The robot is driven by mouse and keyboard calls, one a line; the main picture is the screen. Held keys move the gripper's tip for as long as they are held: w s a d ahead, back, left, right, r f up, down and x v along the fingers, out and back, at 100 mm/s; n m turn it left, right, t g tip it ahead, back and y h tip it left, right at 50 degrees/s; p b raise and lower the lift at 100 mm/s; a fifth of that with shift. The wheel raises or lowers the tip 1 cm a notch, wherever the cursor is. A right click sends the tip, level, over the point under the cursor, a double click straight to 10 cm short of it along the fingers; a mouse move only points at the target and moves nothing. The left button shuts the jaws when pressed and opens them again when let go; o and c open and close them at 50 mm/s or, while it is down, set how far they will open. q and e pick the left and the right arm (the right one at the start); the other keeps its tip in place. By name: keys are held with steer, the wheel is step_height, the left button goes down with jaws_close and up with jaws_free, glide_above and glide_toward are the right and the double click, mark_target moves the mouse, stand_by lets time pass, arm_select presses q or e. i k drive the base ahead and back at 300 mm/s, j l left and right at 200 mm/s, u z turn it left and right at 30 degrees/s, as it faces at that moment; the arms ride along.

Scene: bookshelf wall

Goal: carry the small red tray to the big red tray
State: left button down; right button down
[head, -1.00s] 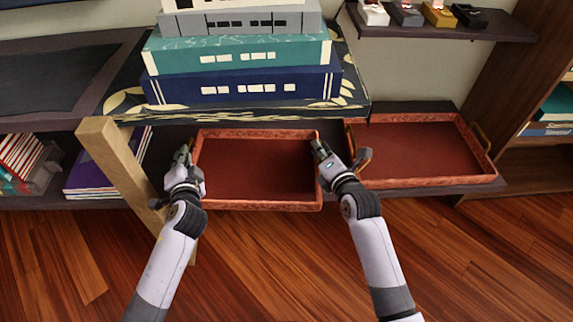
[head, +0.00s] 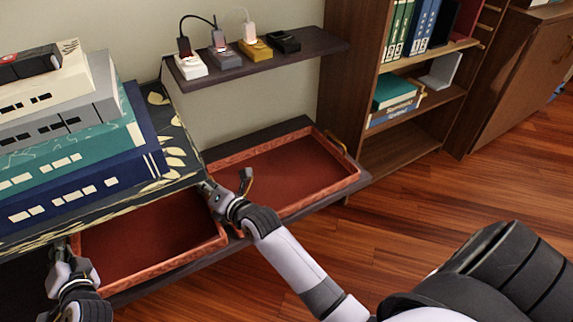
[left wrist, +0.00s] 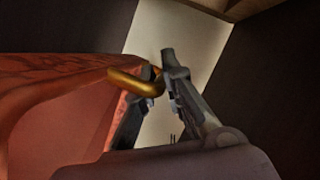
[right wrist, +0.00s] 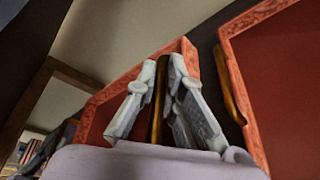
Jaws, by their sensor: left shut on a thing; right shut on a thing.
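The small red tray (head: 165,268), with a mottled rim and dark red floor, is at shelf height below the stack of big books. My left gripper (head: 62,252) is at its left end, shut on a brass handle (left wrist: 135,82) in the left wrist view. My right gripper (head: 208,190) is shut on the handle at its right end; the handle (right wrist: 161,100) shows between the fingers in the right wrist view. The big red tray (head: 310,205) lies empty on the low shelf just right of my right gripper. I cannot tell whether the small tray touches the shelf.
Large books (head: 80,190) on a patterned board overhang the small tray's back. A small wall shelf (head: 300,48) with several little boxes is above the big tray. A wooden bookcase (head: 350,100) stands to the right. The wooden floor in front is open.

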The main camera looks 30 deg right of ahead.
mark_target(281, 178)
steer(key=l, duration=0.5)
steer(key=k+l+u, duration=0.1)
steer(key=l, duration=0.4)
steer(key=k+l, duration=0.1)
steer(key=l, duration=0.35)
steer(key=k+l+u, duration=0.1)
steer(key=l, duration=0.4)
steer(key=k+l, duration=0.1)
steer(key=l, duration=0.4)
steer(key=i+j+z, duration=0.1)
steer(key=i, duration=0.3)
